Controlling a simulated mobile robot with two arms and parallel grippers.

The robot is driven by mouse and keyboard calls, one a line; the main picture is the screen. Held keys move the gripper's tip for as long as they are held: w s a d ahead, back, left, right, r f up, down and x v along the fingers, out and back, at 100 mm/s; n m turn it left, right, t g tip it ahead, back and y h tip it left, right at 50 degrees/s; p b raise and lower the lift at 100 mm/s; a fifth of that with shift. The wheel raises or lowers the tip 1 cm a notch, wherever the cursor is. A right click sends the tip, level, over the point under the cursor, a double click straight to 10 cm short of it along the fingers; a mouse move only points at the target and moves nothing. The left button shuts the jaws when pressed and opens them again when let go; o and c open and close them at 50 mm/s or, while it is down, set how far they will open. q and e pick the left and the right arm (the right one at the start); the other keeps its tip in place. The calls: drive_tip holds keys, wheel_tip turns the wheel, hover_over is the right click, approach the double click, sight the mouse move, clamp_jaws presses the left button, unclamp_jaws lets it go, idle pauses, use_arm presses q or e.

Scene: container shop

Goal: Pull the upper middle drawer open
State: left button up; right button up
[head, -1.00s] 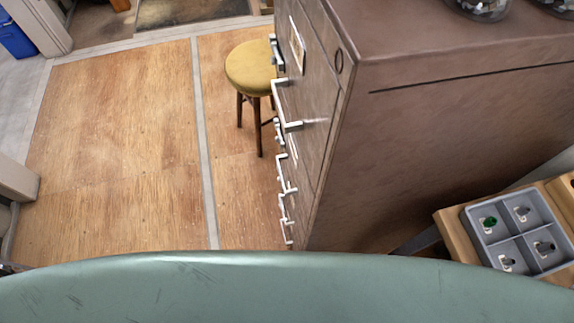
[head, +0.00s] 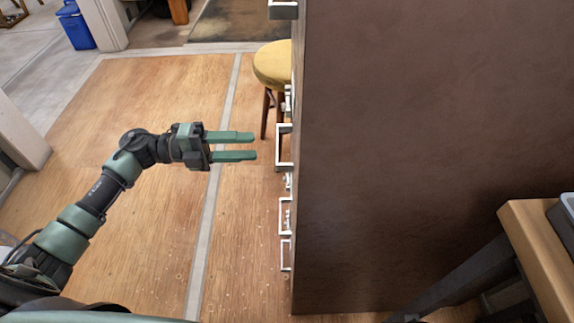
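A dark brown drawer cabinet (head: 400,150) fills the right middle of the head view, seen mostly from its side. Its drawer fronts face left and are almost edge-on. Several pale bar handles stick out from them, including one high up (head: 283,10) and one in the middle (head: 284,146). I cannot tell which handle belongs to the upper middle drawer. My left gripper (head: 255,146) is open and empty, with its two green fingers pointing right toward the middle handle and a small gap between in the picture. My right gripper is not in view.
A stool with a yellow seat (head: 272,65) stands behind the handles, partly hidden by the cabinet. A wooden table (head: 540,255) with part of a grey tray (head: 568,207) is at the lower right. A blue bin (head: 75,26) stands far left. The wooden floor left of the cabinet is clear.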

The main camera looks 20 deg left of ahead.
sight(277, 143)
use_arm(q)
drive_tip(key=x, duration=0.7)
drive_tip(key=shift+w+d, duration=0.1)
drive_tip(key=shift+d, duration=0.25)
clamp_jaws()
drive_tip(key=shift+f, duration=0.1)
idle(1.0)
